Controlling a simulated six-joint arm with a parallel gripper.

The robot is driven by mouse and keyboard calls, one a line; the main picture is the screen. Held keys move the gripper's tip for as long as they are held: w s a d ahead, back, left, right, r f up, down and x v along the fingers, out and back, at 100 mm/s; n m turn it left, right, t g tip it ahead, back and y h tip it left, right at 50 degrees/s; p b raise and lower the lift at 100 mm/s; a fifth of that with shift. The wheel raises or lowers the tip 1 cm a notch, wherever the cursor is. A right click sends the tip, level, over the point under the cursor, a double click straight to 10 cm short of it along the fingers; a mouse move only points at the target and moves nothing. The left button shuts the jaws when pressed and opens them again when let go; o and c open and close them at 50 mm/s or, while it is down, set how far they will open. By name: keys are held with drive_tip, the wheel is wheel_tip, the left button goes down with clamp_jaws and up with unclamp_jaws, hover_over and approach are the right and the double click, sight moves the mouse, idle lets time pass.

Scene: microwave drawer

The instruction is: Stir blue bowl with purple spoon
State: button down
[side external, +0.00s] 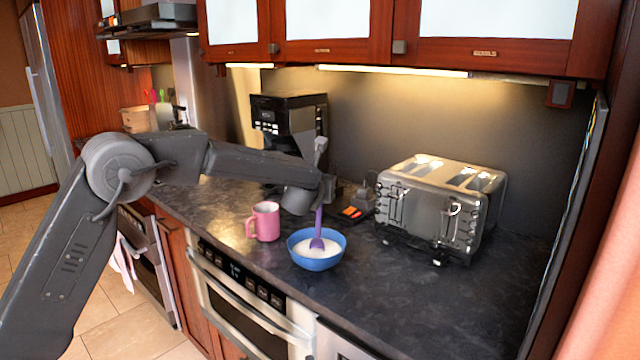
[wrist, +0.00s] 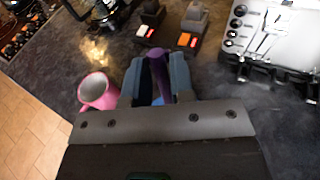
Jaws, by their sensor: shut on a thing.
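The blue bowl (side external: 317,262) stands on the dark counter with white contents in it. The purple spoon (side external: 318,222) is upright, its head (side external: 317,243) down at the white contents inside the bowl. My gripper (side external: 326,190) is above the bowl, shut on the spoon's handle. In the wrist view my gripper (wrist: 160,80) has the purple handle (wrist: 157,62) between its two fingers. The bowl is mostly hidden there, with only a sliver of blue showing between the fingers.
A pink mug (side external: 265,221) stands close left of the bowl. A silver toaster (side external: 440,208) is to the right. A coffee machine (side external: 290,135) and small dark items with orange-red parts (side external: 354,212) are behind. The counter (side external: 440,310) is clear at front right.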

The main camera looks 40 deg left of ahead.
drive_tip(key=shift+w+a+r, duration=0.1)
drive_tip(key=shift+w+r, duration=0.1)
drive_tip(key=shift+r, duration=0.85)
drive_tip(key=shift+w+a+r, duration=0.1)
drive_tip(key=shift+w+r, duration=0.05)
drive_tip(key=shift+r, duration=0.9)
drive_tip(key=shift+w+a+r, duration=0.1)
drive_tip(key=shift+w+r, duration=0.1)
drive_tip(key=shift+r, duration=0.85)
drive_tip(key=shift+r, duration=2)
